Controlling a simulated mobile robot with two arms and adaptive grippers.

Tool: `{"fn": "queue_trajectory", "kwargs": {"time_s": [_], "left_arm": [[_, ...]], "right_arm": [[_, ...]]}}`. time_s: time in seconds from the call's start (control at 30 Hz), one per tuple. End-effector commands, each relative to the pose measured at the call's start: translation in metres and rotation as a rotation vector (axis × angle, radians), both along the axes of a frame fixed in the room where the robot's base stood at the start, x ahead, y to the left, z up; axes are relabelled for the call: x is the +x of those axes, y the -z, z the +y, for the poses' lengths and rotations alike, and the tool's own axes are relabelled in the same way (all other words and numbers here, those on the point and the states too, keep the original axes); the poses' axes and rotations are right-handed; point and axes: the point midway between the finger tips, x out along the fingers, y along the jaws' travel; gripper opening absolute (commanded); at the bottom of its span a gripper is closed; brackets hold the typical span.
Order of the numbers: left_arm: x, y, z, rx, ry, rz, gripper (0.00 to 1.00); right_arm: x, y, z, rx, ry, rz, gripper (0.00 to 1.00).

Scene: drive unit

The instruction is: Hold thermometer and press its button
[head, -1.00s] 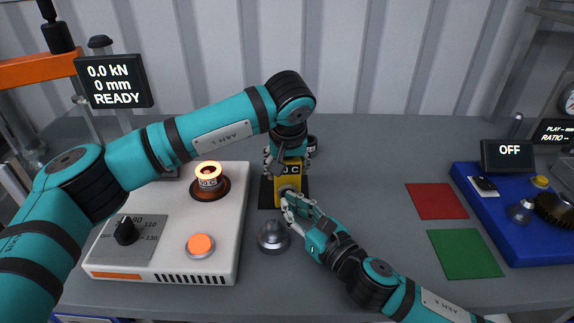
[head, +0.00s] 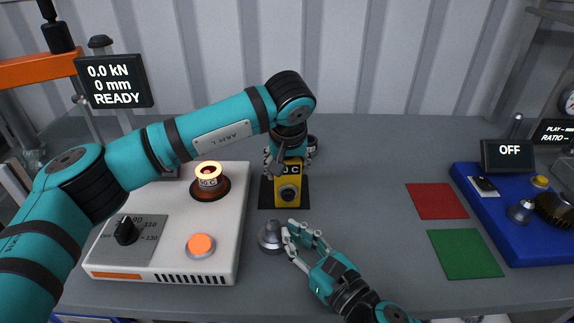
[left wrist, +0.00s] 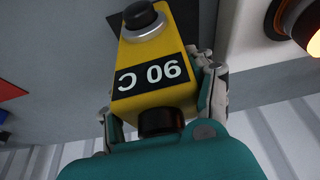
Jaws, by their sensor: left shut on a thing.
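The yellow thermometer (head: 289,204) is upright over a black mat, with a dark round button (head: 290,193) in a grey ring on its front. My left gripper (head: 287,162) is shut on its upper part from above. In the left wrist view the thermometer (left wrist: 160,90) sits between my fingers. Its display (left wrist: 151,76) reads 90 C, upside down in that view, and its black button (left wrist: 140,15) stands out from the ring. My right gripper (head: 303,233) is open and empty, in front of the thermometer and apart from it, beside a grey metal cone.
A grey cone-shaped part (head: 271,236) stands close to my right fingers. The white heater unit (head: 225,225) with a glowing ring (head: 208,168) and orange button is at left.

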Motion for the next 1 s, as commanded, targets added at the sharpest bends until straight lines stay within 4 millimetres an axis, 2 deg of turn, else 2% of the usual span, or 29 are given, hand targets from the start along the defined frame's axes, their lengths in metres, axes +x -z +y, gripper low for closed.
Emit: {"fn": "queue_trajectory", "kwargs": {"time_s": [0.27, 0.3, 0.5, 0.83, 1.0], "left_arm": [[-0.001, 0.004, 0.000, 0.003, 0.001, 0.005, 0.19], [-0.001, 0.004, 0.000, 0.003, 0.001, 0.005, 0.56], [-0.001, 0.002, 0.000, 0.002, 0.000, 0.003, 0.82], [-0.001, -0.003, 0.000, 0.000, 0.000, 0.000, 0.83], [-0.009, -0.024, -0.001, 0.000, 0.002, -0.004, 0.83]], "right_arm": [[-0.003, 0.001, 0.000, -0.001, 0.000, 0.001, 0.00], [-0.003, 0.001, 0.000, 0.000, 0.000, 0.000, 0.00], [-0.003, 0.000, 0.000, 0.000, 0.000, 0.000, 0.00], [-0.003, 0.000, 0.000, 0.000, 0.000, 0.000, 0.00], [-0.003, 0.000, 0.000, 0.000, 0.000, 0.000, 0.00]]}}
